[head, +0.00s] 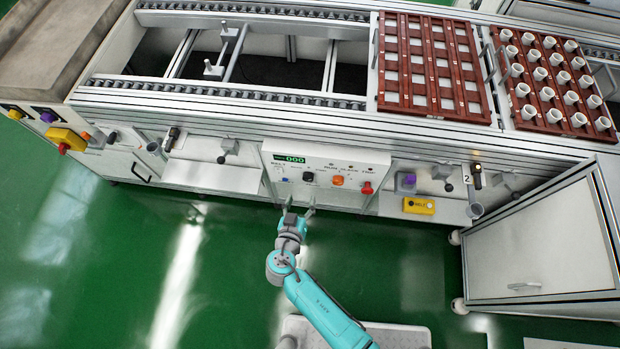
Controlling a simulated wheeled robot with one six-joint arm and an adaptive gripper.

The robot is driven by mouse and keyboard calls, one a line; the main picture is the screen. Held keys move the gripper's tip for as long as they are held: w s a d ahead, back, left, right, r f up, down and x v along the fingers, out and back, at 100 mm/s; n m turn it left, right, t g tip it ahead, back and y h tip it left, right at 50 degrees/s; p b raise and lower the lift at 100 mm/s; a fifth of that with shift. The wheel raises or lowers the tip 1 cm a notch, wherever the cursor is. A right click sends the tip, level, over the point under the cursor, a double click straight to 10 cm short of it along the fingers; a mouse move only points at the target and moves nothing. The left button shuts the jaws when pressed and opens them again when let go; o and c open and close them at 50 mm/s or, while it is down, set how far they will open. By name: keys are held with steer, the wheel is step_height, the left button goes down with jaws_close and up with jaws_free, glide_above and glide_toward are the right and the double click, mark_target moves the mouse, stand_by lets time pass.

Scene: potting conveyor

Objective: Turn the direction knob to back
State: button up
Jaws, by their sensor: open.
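The control panel (325,165) is a pale box on the front of the conveyor, with a green display reading 000. A black knob (308,178) sits left of the panel's middle, between a small blue control (285,179) and an orange one (338,181). A red control (367,188) is at the right. The labels are too small to read, so I cannot tell for certain which is the direction knob or its setting. My gripper (299,204) is open and empty, just below the black knob in the picture and apparently apart from it.
The conveyor rail (230,97) runs above the panel. An empty red-brown tray (376,75) and one with white pots (510,118) lie on it at the right. A yellow box (418,206) and a white cabinet (540,245) stand right. Green floor is clear at left.

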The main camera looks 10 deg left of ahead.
mark_target(308, 180)
steer(key=x, duration=0.9)
steer(key=shift+w+f, duration=0.1)
steer(key=shift+w, duration=0.15)
steer(key=shift+c, duration=0.2)
steer(key=c, duration=1.1)
